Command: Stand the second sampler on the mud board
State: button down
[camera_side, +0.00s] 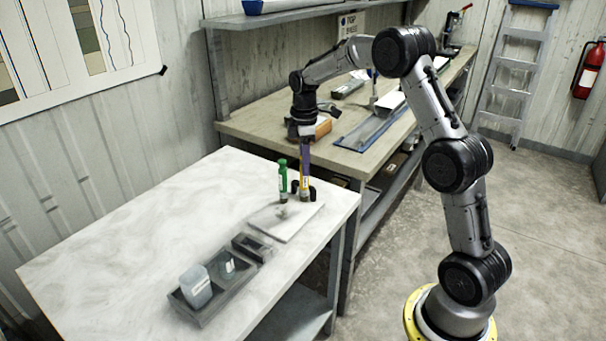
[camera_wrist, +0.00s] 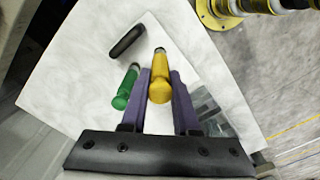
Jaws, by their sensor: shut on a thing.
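My gripper (camera_side: 305,172) points down over the white table, shut on the yellow sampler (camera_side: 304,187). The yellow sampler (camera_wrist: 160,88) sits between the two purple fingers in the wrist view. It looks upright, with its lower end close to the tabletop; I cannot tell whether it touches. The green sampler (camera_side: 283,182) stands upright just left of it, apart from my fingers, and shows beside the left finger in the wrist view (camera_wrist: 124,92). The pale mud board (camera_side: 300,222) lies flat in front, with a dark patch on it. Whether the green sampler's foot is on the board is unclear.
The table's left part is clear. A cluttered workbench (camera_side: 255,128) stands behind.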

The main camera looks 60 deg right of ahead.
aim_at(304, 182)
jog(key=shift+w+d+f, duration=0.1)
jog(key=shift+w+f, duration=0.05)
jog(key=shift+f, duration=0.8)
jog(key=shift+w+d+f, duration=0.1)
jog(key=shift+w+f, duration=0.05)
jog(key=shift+f, duration=0.95)
jog(key=c, duration=0.7)
grip_release()
jog(key=shift+o, duration=0.2)
